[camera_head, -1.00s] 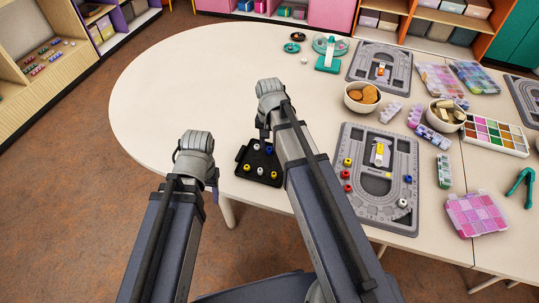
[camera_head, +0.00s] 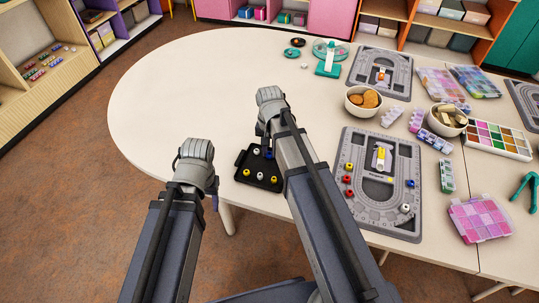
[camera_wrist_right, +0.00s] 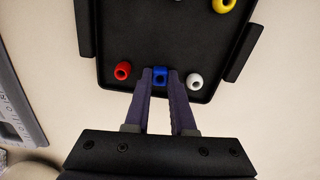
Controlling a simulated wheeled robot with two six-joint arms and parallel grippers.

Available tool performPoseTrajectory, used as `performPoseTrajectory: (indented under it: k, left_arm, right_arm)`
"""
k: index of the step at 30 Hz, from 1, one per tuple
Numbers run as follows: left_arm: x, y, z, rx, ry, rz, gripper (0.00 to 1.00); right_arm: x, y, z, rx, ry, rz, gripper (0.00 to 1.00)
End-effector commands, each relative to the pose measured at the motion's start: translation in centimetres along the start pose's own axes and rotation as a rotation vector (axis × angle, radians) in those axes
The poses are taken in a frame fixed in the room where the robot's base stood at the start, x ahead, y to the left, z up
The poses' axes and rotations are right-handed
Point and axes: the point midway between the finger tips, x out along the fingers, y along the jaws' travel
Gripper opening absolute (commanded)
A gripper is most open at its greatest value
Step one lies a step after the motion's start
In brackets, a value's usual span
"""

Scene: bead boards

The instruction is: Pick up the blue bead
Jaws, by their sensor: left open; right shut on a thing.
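The blue bead (camera_head: 268,155) is at the far edge of the black tray in the head view. In the right wrist view the blue bead (camera_wrist_right: 161,78) sits between the fingertips of my right gripper (camera_wrist_right: 161,76), which is shut on it. The bead is still over or at the black tray (camera_wrist_right: 165,35); I cannot tell whether it touches the floor of it. In the head view my right gripper (camera_head: 265,148) is partly hidden by its own arm. My left gripper (camera_head: 213,200) hangs off the table's near edge, empty and open.
A red bead (camera_wrist_right: 122,70) and a white bead (camera_wrist_right: 195,82) lie close on either side of the gripped bead. A yellow bead (camera_wrist_right: 223,5) is farther off. A grey bead board (camera_head: 405,155) lies right of the tray. The table's left part is clear.

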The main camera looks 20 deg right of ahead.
Motion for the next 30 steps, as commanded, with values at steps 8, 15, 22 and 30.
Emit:
performPoseTrajectory:
  k: [8,15,22,30]
  left_arm:
    - [-0.1,0.0,0.0,0.000,0.000,0.000,0.56]
    - [-1.6,-0.2,0.1,0.000,0.000,0.000,0.56]
    - [-4.8,-0.5,0.3,-0.001,0.000,0.000,0.56]
    - [-8.9,-0.8,0.5,-0.001,0.000,0.000,0.56]
  right_arm:
    - [-0.1,0.0,0.0,0.000,0.000,0.000,0.00]
    - [-1.6,0.0,0.0,0.000,0.000,0.000,0.00]
    - [-4.8,0.0,0.0,0.000,0.000,0.000,0.00]
    - [-8.9,0.0,0.0,0.000,0.000,0.000,0.00]
